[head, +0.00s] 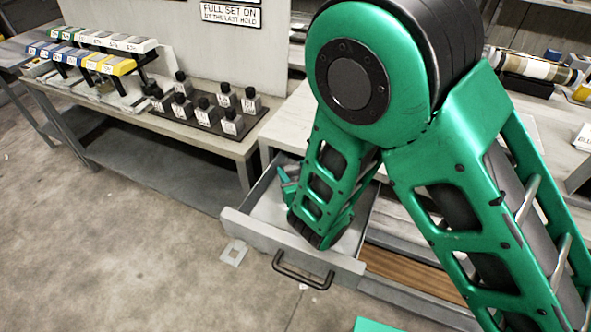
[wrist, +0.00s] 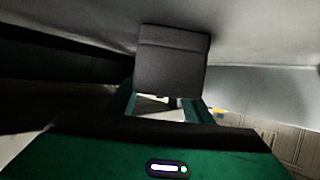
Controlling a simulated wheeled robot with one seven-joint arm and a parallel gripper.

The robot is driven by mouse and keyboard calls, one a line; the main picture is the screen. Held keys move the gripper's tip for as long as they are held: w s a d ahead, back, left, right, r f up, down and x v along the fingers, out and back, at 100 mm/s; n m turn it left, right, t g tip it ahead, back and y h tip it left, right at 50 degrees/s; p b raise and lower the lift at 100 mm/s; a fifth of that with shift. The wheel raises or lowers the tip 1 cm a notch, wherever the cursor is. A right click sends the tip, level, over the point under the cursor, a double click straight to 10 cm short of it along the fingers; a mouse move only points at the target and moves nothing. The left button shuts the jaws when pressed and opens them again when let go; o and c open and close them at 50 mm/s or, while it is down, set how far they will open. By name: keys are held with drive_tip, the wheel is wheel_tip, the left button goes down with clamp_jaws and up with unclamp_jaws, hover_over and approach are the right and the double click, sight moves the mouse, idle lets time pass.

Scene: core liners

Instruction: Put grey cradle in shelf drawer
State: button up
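The shelf drawer (head: 266,238) is pulled open in the head view, with its black handle facing the front. My arm reaches down into it and hides much of its inside. My gripper (head: 288,178) is mostly hidden behind my arm; a bit of green shows over the drawer's left side. In the wrist view, a dark grey block, which looks like the grey cradle (wrist: 172,62), sits at the ends of my gripper's two green fingers (wrist: 158,104). The fingers flank it and look shut on it, though their tips are hidden. A pale surface lies close beyond it.
A bench at left carries a dark board (head: 207,118) with several labelled black-topped blocks, and rows of coloured labelled trays (head: 100,60). A flat grey square (head: 234,252) lies on the floor left of the drawer. The floor at left is mostly clear.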

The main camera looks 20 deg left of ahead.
drive_tip(key=shift+r, duration=0.1)
drive_tip(key=v, duration=0.7)
drive_tip(key=shift+s+d+r, duration=0.15)
idle(0.4)
